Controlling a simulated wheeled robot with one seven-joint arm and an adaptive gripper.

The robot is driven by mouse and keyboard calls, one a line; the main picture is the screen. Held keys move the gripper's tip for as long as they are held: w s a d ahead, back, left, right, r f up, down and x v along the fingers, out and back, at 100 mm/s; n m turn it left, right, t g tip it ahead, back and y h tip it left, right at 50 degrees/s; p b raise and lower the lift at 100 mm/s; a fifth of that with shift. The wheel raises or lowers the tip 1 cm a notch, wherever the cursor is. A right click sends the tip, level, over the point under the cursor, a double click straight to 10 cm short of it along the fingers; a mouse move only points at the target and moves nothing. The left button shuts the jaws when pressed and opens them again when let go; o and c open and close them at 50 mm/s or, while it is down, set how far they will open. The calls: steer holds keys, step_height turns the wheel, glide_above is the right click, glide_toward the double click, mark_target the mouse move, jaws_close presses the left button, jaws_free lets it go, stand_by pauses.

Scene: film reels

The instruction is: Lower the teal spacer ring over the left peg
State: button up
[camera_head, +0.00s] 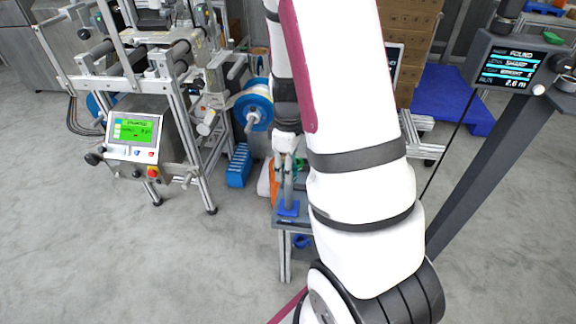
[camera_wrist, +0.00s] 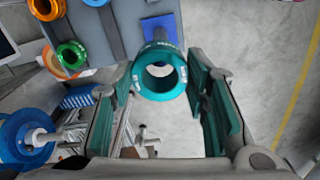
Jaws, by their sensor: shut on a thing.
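The teal spacer ring (camera_wrist: 160,88) is gripped between the two finger pads of my gripper (camera_wrist: 162,76) in the wrist view, its open hole facing the camera. The left peg (camera_wrist: 160,34), a grey post on a blue square base (camera_wrist: 174,24), shows just beyond the ring's upper edge. The ring overlaps part of the peg in this view; I cannot tell whether they touch. In the head view, my gripper (camera_head: 287,143) is above the grey peg (camera_head: 288,190) and its blue base (camera_head: 289,209), small and partly hidden by my arm.
Green (camera_wrist: 71,53) and orange (camera_wrist: 46,8) rings stand on the grey table (camera_wrist: 115,40) at upper left in the wrist view. A blue reel (camera_wrist: 22,135) is at lower left. A reel machine (camera_head: 150,110) stands left in the head view; a screen on a post (camera_head: 515,68) stands right.

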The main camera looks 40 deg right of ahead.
steer(key=shift+f+b, duration=0.2)
steer(key=shift+b, duration=0.1)
stand_by(0.4)
steer(key=shift+f+b, duration=0.35)
steer(key=shift+f+b, duration=0.35)
steer(key=shift+f, duration=0.1)
steer(key=shift+f+b, duration=0.3)
steer(key=shift+f+b, duration=1.05)
steer(key=shift+f, duration=0.1)
stand_by(0.7)
steer(key=shift+f+b, duration=0.3)
steer(key=shift+f, duration=0.1)
steer(key=shift+f+b, duration=0.85)
steer(key=shift+f, duration=0.05)
steer(key=o, duration=1.3)
